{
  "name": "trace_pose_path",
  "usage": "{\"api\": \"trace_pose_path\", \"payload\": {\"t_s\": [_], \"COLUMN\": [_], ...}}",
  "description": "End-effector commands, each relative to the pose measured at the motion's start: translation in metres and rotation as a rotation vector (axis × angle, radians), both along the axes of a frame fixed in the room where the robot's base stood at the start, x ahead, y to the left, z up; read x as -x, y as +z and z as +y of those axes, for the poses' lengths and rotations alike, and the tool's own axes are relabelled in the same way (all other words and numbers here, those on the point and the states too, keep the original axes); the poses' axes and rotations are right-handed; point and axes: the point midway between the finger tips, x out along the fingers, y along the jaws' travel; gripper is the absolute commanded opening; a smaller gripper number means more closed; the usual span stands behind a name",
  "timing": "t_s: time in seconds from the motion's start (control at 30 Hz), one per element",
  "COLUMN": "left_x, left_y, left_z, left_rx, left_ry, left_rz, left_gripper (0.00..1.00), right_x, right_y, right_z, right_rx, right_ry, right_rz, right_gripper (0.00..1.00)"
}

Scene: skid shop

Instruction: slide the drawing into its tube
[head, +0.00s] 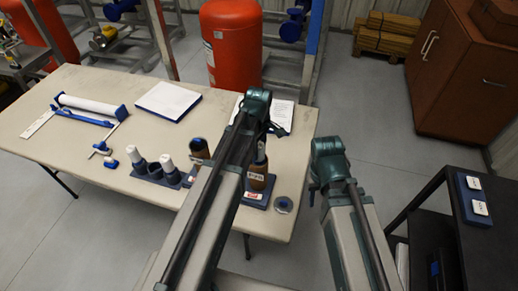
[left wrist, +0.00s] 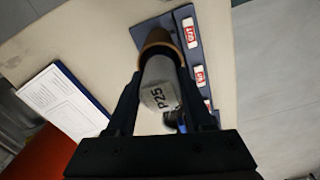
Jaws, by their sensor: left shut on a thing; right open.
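My left gripper (left wrist: 163,105) is shut on a rolled white drawing (left wrist: 158,72) whose near end is marked P25. The far end of the roll is at the mouth of a brown tube (left wrist: 157,37); the roll looks lined up with or inside it, and the depth is hard to tell. In the head view a brown tube (head: 258,180) with a white label stands upright in a dark blue rack (head: 254,201), just right of my left arm. My left arm hides part of the rack. My right arm is at the right of the table; its gripper does not show.
A white roll lies on a blue stand (head: 88,118) at the left. A paper pad (head: 168,101) lies at the back. A small round item (head: 284,205) is near the front edge. A dark cart (head: 470,240) stands right.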

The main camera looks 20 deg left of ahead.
Motion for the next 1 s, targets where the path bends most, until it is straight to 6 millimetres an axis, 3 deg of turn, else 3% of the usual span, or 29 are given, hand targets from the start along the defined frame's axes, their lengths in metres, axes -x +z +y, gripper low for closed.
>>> {"api": "trace_pose_path", "payload": {"t_s": [1.0], "left_x": [0.0], "left_y": [-0.0119], "left_z": [0.0], "left_rx": [0.0], "left_ry": [0.0], "left_rz": [0.0], "left_gripper": [0.0], "right_x": [0.0], "right_y": [-0.0119], "right_z": [0.0], "right_rx": [0.0], "right_ry": [0.0], "right_rz": [0.0], "right_gripper": [0.43]}}
